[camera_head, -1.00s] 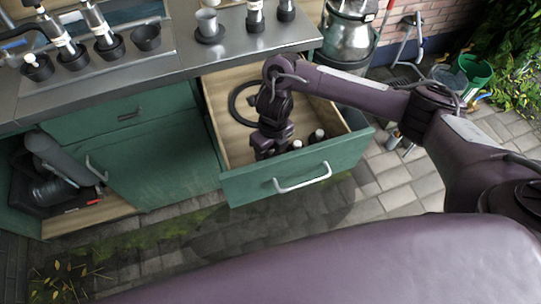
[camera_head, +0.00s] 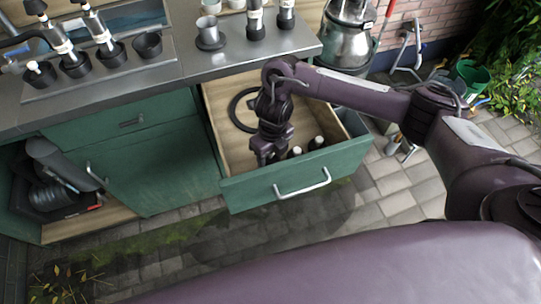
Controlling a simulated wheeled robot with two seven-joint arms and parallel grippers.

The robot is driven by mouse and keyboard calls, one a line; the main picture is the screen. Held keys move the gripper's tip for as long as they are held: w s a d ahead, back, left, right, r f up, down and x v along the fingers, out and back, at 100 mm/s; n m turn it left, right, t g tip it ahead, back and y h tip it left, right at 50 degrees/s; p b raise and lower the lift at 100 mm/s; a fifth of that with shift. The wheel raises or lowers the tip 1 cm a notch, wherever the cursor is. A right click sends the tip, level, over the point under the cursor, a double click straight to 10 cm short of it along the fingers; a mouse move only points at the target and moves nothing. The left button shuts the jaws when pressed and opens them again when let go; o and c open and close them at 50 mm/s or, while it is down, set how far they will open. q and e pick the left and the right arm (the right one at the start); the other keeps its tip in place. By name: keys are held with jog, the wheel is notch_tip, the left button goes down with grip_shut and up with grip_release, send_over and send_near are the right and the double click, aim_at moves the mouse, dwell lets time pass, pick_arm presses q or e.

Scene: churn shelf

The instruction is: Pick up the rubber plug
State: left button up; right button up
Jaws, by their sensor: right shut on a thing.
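My right gripper (camera_head: 269,158) reaches down into the open green drawer (camera_head: 290,188), near its front wall. It is shut on a small dark thing, taken to be the rubber plug, which the fingers hide almost entirely. Whether it is clear of the drawer floor cannot be told. Two small dark pieces with pale tops, one nearer (camera_head: 296,152) and one farther right (camera_head: 316,142), stand just right of the gripper. A black ring (camera_head: 236,108) lies in the drawer behind and left of it. My left gripper is not in view.
The metal worktop (camera_head: 190,70) above carries a grey cup (camera_head: 209,36), a black cup (camera_head: 148,45) and several fittings. An open cabinet (camera_head: 85,217) is at left. A metal churn (camera_head: 347,40) stands behind right. Paving in front of the drawer is free.

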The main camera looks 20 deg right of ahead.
notch_tip(320, 180, up, 18)
jog(key=p, duration=0.5)
jog(key=shift+r, duration=0.25)
jog(key=d+r+n, duration=0.3)
jog(key=n, duration=1.2)
jog(key=d+r+n+h, duration=0.1)
jog(key=r+n, duration=0.3)
jog(key=n, duration=1.2)
jog(key=shift+w+d, duration=0.3)
jog(key=shift+d, duration=0.6)
jog(key=shift+r, duration=0.1)
